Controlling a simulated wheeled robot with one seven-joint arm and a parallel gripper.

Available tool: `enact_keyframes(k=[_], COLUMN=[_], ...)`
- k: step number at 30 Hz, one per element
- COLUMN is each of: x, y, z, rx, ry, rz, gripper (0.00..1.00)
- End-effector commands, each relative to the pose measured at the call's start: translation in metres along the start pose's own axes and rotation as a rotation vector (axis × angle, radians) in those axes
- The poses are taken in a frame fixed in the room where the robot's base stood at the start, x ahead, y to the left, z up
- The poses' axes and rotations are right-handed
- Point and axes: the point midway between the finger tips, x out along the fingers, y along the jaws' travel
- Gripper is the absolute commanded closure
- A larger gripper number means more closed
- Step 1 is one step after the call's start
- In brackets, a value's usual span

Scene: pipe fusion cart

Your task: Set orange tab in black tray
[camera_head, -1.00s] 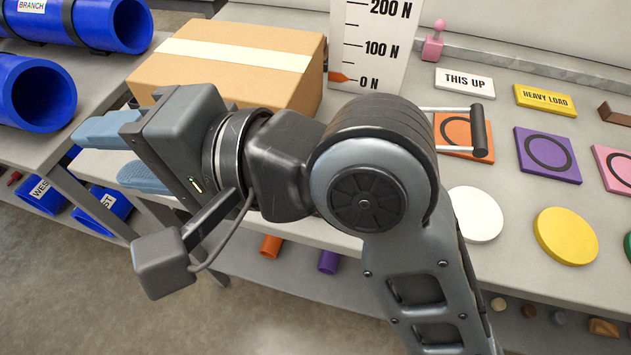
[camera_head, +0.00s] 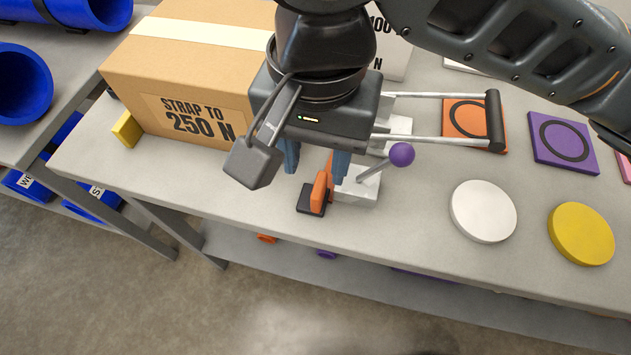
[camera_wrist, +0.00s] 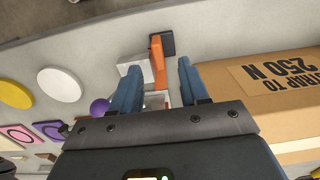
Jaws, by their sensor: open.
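The orange tab (camera_head: 320,192) stands on edge at the front of the table, beside a pale metal block. Its lower end is at the small black tray (camera_head: 306,206); I cannot tell whether it rests in it or overlaps it. My gripper (camera_head: 316,168) points down above the tab, its two blue fingers apart. In the wrist view my gripper (camera_wrist: 158,78) has a finger on each side of the orange tab (camera_wrist: 157,62), with gaps visible. The black tray (camera_wrist: 167,43) lies beyond the fingertips. My wrist hides part of the tab's surroundings.
A cardboard box (camera_head: 190,65) stands close to the left of my gripper. A purple ball lever (camera_head: 401,154) rises close to the right. A black-handled bar (camera_head: 494,120) lies beyond it. White (camera_head: 483,211) and yellow (camera_head: 581,234) discs lie to the right. The table's front edge is near.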

Motion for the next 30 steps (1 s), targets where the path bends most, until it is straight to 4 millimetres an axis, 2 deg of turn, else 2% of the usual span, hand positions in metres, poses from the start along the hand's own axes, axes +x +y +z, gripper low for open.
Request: enact_keyframes(k=[11,18,22,28,30], x=[0.036,0.069,0.076,0.077,0.077], y=[0.004,0.004,0.004,0.004,0.004], z=[-0.001,0.0,0.0,0.0,0.0], rx=[0.003,0.004,0.003,0.003,0.003], ry=[0.004,0.004,0.004,0.004,0.004], rz=[0.013,0.011,0.009,0.009,0.009], gripper=[0.55,0.55,0.55,0.55,0.6])
